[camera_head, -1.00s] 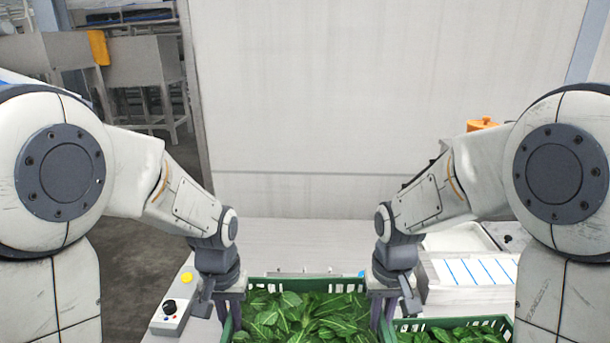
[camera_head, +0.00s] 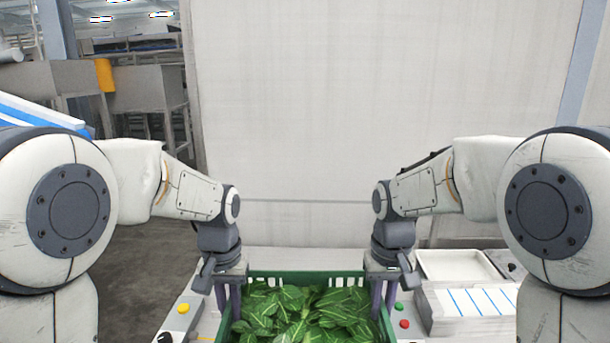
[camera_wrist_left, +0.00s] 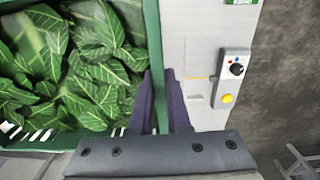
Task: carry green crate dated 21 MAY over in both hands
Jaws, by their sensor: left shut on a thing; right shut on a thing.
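A green crate (camera_head: 306,279) full of dark leafy greens (camera_head: 300,312) is between my two arms at the bottom middle of the head view. My left gripper (camera_head: 229,300) is shut on the crate's left wall, and my right gripper (camera_head: 383,295) is shut on its right wall. In the left wrist view the fingers (camera_wrist_left: 165,105) straddle the crate's green wall (camera_wrist_left: 153,50), with leaves on one side. No date label can be read in these frames. The crate's near side is cut off by the frame.
A control box with a yellow button (camera_head: 184,308) is left of the crate; it also shows in the left wrist view (camera_wrist_left: 230,80). Red and green buttons (camera_head: 404,323) are at right. A white tray (camera_head: 455,265) and a blue-striped white block (camera_head: 472,303) stand farther right. A pale wall rises behind.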

